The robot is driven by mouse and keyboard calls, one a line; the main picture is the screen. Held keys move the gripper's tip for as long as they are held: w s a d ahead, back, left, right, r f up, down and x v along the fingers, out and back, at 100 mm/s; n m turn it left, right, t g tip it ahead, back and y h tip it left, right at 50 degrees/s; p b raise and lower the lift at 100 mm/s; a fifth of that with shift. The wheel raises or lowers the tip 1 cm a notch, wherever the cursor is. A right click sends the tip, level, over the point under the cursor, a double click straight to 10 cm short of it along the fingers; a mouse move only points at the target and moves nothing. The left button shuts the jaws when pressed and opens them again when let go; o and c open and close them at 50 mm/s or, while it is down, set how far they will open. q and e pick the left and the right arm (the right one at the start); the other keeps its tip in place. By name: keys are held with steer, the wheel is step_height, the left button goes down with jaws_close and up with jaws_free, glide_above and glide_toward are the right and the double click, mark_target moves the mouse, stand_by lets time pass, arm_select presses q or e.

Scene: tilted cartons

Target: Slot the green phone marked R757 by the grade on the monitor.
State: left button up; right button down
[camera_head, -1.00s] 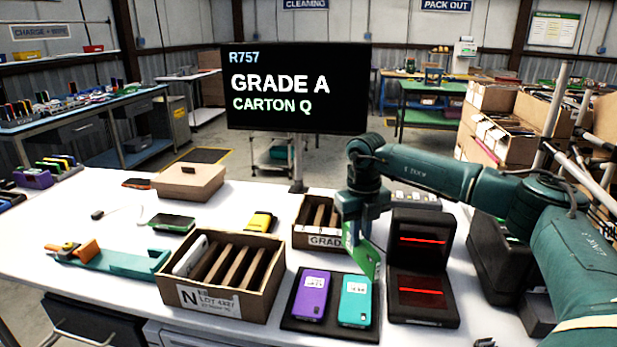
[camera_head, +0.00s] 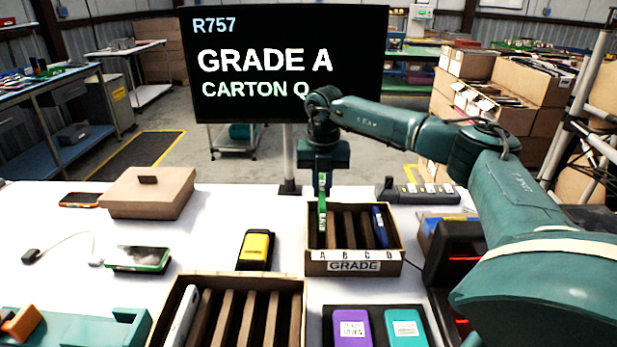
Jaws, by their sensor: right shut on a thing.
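The monitor (camera_head: 285,60) reads R757, GRADE A, CARTON Q; my arm overlaps the edge of the last letter. My right gripper (camera_head: 322,180) points down and is shut on the green phone (camera_head: 322,218), held upright and edge-on. The phone is over the leftmost slot, marked A, of the small carton labelled GRADE (camera_head: 354,267). Its lower end looks to be inside that slot, but how deep I cannot tell. The carton's slots are marked A, B, C, D. A blue phone (camera_head: 380,226) stands in slot D; B and C look empty. My left gripper is out of view.
A larger divided carton (camera_head: 250,280) with a white phone at its left stands in front. Purple (camera_head: 351,328) and teal (camera_head: 406,328) phones lie on a dark tray. A yellow device (camera_head: 255,248) and a lidded box (camera_head: 148,193) stand left. Black scanner-like units are at right.

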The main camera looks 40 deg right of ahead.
steer(key=shift+s+f+b, duration=0.1)
steer(key=shift+f+b, duration=0.2)
steer(key=shift+b, duration=0.05)
steer(key=shift+s+f+b, duration=0.1)
steer(key=shift+f+b, duration=0.2)
steer(key=shift+f, duration=0.3)
steer(key=shift+f+b, duration=0.65)
steer(key=shift+b, duration=0.2)
steer(key=shift+f+b, duration=0.5)
steer(key=shift+f, duration=0.05)
steer(key=shift+f+b, duration=0.5)
steer(key=shift+f, duration=0.3)
steer(key=shift+f+b, duration=0.65)
steer(key=shift+f, duration=1.1)
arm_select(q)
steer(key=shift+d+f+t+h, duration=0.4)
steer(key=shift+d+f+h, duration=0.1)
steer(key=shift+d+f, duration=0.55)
